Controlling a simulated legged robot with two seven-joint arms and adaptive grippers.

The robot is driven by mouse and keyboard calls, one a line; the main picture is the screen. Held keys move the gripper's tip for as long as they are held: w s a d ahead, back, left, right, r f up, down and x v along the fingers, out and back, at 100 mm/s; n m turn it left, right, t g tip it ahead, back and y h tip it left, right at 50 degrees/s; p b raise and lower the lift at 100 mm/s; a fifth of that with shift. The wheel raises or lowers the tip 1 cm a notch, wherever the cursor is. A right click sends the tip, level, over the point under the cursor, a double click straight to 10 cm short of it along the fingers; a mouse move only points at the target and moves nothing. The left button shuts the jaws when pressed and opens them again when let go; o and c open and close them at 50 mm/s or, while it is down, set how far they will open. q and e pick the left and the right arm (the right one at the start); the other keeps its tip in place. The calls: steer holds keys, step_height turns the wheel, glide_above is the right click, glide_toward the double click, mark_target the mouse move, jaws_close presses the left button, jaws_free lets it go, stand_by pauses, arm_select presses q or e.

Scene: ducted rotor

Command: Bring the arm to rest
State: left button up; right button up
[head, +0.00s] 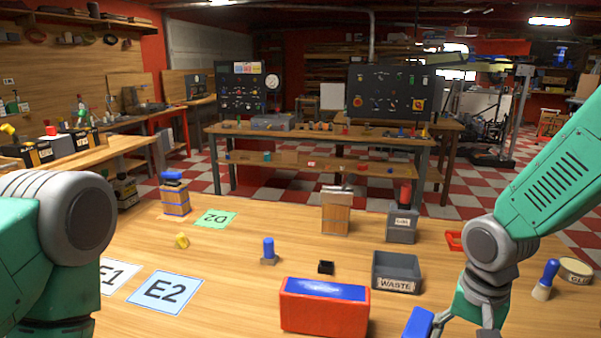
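My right arm comes in from the right, and its gripper (472,318) points down at the bottom edge. The fingertips are cut off, so I cannot tell whether it is open or shut. A blue piece (418,323) shows just left of it, also cut off; I cannot tell whether they touch. My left arm (75,225) fills the left edge, bent, with its gripper out of view.
On the wooden table (220,285) stand a red box with a blue top (324,308), a grey WASTE bin (396,272), a blue-handled piece (268,250), a wooden block (336,213) and a blue-and-white piece (545,280). Cards E2 (164,291) and D2 (215,218) lie flat.

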steer(key=shift+n+y, duration=0.3)
steer(key=shift+n, duration=0.5)
steer(key=s+f, duration=0.1)
steer(key=f, duration=0.1)
steer(key=s+f, duration=0.1)
steer(key=f, duration=0.2)
steer(key=s+a+f, duration=0.1)
steer(key=s+f, duration=0.1)
steer(key=shift+f, duration=0.2)
arm_select(q)
steer(key=shift+s+d+f+b, duration=0.1)
steer(key=shift+s+f+b, duration=0.25)
steer(key=shift+f+b, duration=0.5)
arm_select(e)
steer(key=s+d+f+n, duration=0.2)
steer(key=s+f+n, duration=0.4)
steer(key=s+f, duration=1)
steer(key=s, duration=0.3)
steer(key=shift+s+d+t, duration=0.2)
steer(key=shift+t, duration=0.1)
arm_select(q)
steer(key=shift+r, duration=0.1)
